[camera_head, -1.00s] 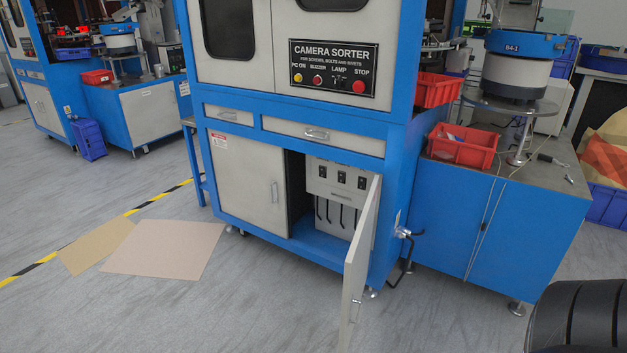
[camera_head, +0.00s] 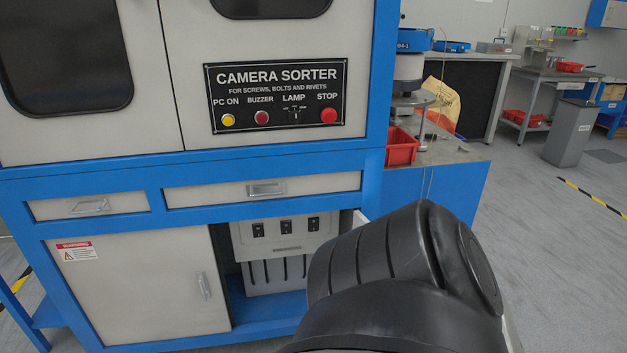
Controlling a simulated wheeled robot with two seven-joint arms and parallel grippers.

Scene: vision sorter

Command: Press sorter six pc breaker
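The camera sorter (camera_head: 285,158) stands in front of me, a blue and light grey cabinet. Its right lower compartment is open. Inside is a light grey breaker box (camera_head: 308,237) with three black breaker switches in a row: left (camera_head: 258,230), middle (camera_head: 286,227) and right (camera_head: 313,224). Dark cables hang below the box. The open door is mostly hidden behind a black link of my arm at the lower right. Neither gripper is in view. I cannot tell which way the switches are set.
A control panel (camera_head: 275,98) with yellow and red buttons is above the drawers. The left lower door (camera_head: 140,290) is closed. A red bin (camera_head: 401,148) is on the blue side bench (camera_head: 455,190). A grey waste bin (camera_head: 570,133) stands on open floor at the right.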

